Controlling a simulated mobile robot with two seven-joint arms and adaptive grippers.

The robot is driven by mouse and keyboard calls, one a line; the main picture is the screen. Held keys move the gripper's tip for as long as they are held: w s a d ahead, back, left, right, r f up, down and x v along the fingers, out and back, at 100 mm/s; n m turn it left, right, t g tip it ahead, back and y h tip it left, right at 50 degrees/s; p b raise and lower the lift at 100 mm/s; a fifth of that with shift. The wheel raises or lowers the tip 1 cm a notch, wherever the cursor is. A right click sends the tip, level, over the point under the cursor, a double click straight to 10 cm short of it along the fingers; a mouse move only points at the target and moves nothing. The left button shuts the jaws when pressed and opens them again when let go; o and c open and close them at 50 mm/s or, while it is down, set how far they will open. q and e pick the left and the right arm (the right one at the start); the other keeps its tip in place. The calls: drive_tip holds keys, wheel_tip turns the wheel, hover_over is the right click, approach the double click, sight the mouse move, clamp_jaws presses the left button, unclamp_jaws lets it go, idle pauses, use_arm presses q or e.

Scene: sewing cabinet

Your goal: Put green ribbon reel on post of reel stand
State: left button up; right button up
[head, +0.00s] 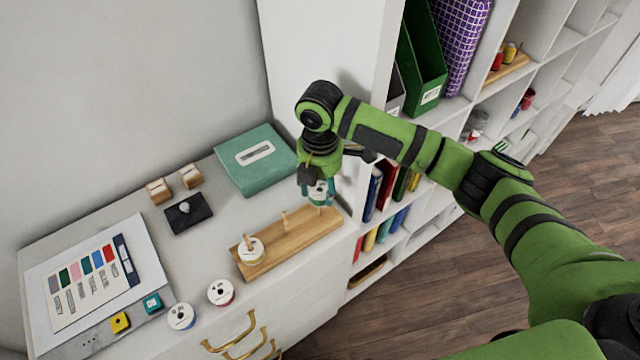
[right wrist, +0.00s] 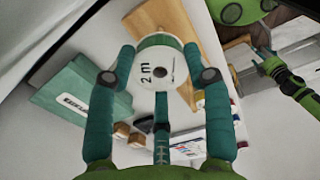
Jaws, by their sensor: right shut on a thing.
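My right gripper (head: 318,190) is shut on the green ribbon reel, a white-faced spool marked "2 m" with a green edge (right wrist: 158,68). In the head view the reel (head: 318,194) is partly hidden by the fingers, above the right end of the wooden reel stand (head: 300,238). The stand's bare middle post (head: 284,221) stands upright. A white reel (head: 251,251) sits on its left post. I cannot tell whether the held reel touches a post. In the right wrist view, what looks like my left gripper (right wrist: 262,42) is small and unclear.
A teal box (head: 255,160) lies behind the stand. Two loose reels (head: 221,292) (head: 181,316) lie near the cabinet's front edge. A dark pad (head: 188,214), wooden blocks (head: 160,190) and a colour chart (head: 92,280) are to the left. A shelf unit (head: 380,60) stands close on the right.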

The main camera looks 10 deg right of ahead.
drive_tip(key=shift+f, duration=1.45)
drive_tip(key=o, duration=1.1)
drive_tip(key=shift+c, duration=0.2)
drive_tip(key=shift+r, duration=0.1)
wheel_tip(320, 180, up, 12)
